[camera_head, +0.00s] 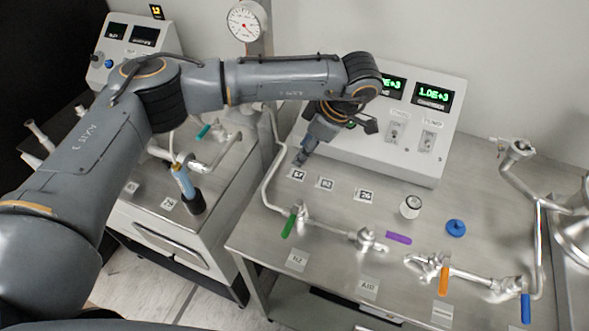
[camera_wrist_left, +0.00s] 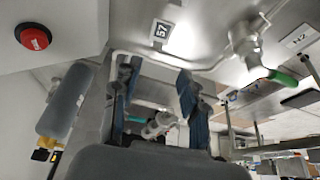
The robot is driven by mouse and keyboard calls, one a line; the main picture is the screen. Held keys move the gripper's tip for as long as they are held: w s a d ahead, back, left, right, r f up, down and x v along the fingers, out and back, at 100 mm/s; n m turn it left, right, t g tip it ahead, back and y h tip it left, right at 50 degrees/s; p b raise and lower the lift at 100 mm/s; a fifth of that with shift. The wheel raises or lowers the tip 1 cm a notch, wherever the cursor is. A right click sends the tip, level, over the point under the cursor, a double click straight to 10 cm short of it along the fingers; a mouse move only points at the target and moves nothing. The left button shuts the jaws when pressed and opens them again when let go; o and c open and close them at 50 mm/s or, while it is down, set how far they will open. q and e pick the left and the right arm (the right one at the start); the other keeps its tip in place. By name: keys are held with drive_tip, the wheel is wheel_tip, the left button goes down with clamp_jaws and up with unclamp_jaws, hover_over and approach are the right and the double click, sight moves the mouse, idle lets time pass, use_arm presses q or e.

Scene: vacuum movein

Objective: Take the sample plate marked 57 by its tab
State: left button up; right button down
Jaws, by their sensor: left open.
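The sample plate marked 57 (camera_head: 297,174) is a small pale square with dark digits, lying on the steel bench top at the left of a row of plates. It also shows in the left wrist view (camera_wrist_left: 162,31), upper middle, with its number turned sideways. I cannot make out its tab clearly. My left gripper (camera_head: 301,158) reaches down beside the plate, on its far side in the head view. In the left wrist view its two dark blue fingers (camera_wrist_left: 157,76) stand apart with nothing held between them. The plate is outside the fingers. My right gripper is not in view.
Two more plates, one marked 26 (camera_head: 365,195), lie to the right. A bent steel pipe (camera_head: 270,170) runs left of plate 57, with a green-handled valve (camera_head: 289,222) in front. A control box (camera_head: 400,130) stands behind. A red button (camera_wrist_left: 34,38) shows in the wrist view.

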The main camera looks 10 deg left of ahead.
sight(290, 168)
use_arm(q)
drive_tip(key=x, duration=0.3)
drive_tip(key=shift+w+d, duration=0.1)
drive_tip(key=shift+w, duration=0.15)
drive_tip(key=shift+p+x, duration=0.85)
drive_tip(key=shift+p, duration=0.05)
drive_tip(key=p+x, duration=0.1)
drive_tip(key=x, duration=0.1)
drive_tip(key=shift+f, duration=0.3)
drive_tip(key=shift+x, duration=0.8)
clamp_jaws()
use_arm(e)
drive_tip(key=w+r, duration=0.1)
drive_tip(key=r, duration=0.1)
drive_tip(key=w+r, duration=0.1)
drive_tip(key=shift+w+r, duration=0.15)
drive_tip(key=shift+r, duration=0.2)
